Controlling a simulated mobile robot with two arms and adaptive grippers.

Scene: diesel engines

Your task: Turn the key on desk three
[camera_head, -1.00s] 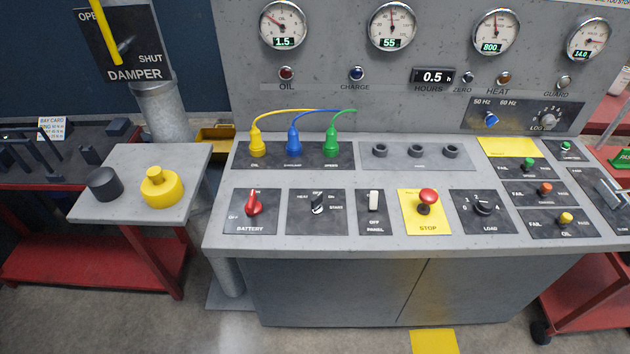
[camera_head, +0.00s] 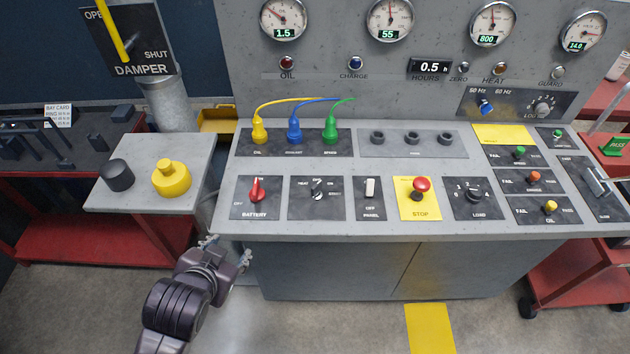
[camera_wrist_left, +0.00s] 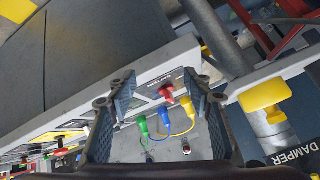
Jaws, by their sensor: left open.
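The key switch (camera_head: 318,190) is a small dark piece with a pale edge on a plate marked HEAT, ON and START, on the desk's sloped front panel. The red battery switch (camera_head: 257,191) is just left of it. My left gripper (camera_head: 226,247) is open and empty, below the desk's front left edge and apart from the switches. In the left wrist view its two fingers (camera_wrist_left: 159,84) stand wide apart, with the red battery switch (camera_wrist_left: 167,93) showing between them at a distance. I cannot make out the key there. My right gripper is not in view.
Yellow, blue and green cable plugs (camera_head: 295,132) stand behind the switches. The red stop button (camera_head: 421,184) is to the right. A side shelf (camera_head: 137,190) with a black knob and a yellow knob stands left of the desk. Floor in front is clear.

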